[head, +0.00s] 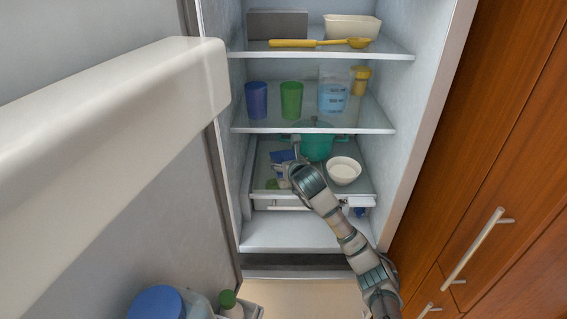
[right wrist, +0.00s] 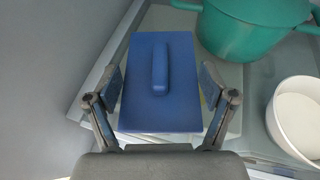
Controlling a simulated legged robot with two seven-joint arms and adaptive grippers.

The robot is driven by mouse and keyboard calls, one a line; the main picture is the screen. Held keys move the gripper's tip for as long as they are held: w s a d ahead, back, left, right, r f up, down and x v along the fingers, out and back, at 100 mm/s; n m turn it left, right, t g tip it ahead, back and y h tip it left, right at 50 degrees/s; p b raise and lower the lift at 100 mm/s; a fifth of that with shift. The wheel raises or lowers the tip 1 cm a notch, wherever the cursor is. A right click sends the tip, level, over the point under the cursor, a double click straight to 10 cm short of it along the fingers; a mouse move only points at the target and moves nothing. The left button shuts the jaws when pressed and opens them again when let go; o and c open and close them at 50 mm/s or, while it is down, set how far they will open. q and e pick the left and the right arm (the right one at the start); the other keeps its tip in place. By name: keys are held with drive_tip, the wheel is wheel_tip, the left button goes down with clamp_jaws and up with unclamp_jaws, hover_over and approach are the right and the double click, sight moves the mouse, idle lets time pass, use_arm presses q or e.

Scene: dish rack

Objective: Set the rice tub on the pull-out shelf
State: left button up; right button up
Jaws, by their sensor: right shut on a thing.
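A tub with a flat blue lid and a raised blue grip (right wrist: 160,65) is between the fingers of my right gripper (right wrist: 160,90); I take it as the rice tub. In the head view the blue tub (head: 280,156) is at the left of the low pull-out shelf (head: 364,183), partly hidden by my right gripper (head: 284,166). My right gripper is shut on the tub's sides. I cannot tell whether the tub's underside touches the shelf. My left gripper is not in view.
A green pot (head: 318,146) stands behind and right of the tub, and a white bowl (head: 343,171) to the right. The glass shelf above (head: 315,122) holds cups and containers. The open fridge door (head: 110,210) is at left, wooden cabinets (head: 500,150) at right.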

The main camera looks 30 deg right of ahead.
drive_tip(key=shift+w+f, duration=0.2)
drive_tip(key=shift+f, duration=0.2)
drive_tip(key=shift+w+f, duration=0.15)
drive_tip(key=shift+w, duration=0.1)
drive_tip(key=shift+a, duration=0.1)
drive_tip(key=shift+s+a+f, duration=0.1)
drive_tip(key=shift+s+f, duration=0.05)
drive_tip(key=o, duration=1.6)
drive_tip(key=shift+o, duration=0.2)
drive_tip(key=shift+f, duration=0.1)
drive_tip(key=v, duration=1.1)
drive_tip(key=shift+s+r, duration=0.25)
drive_tip(key=shift+s, duration=0.1)
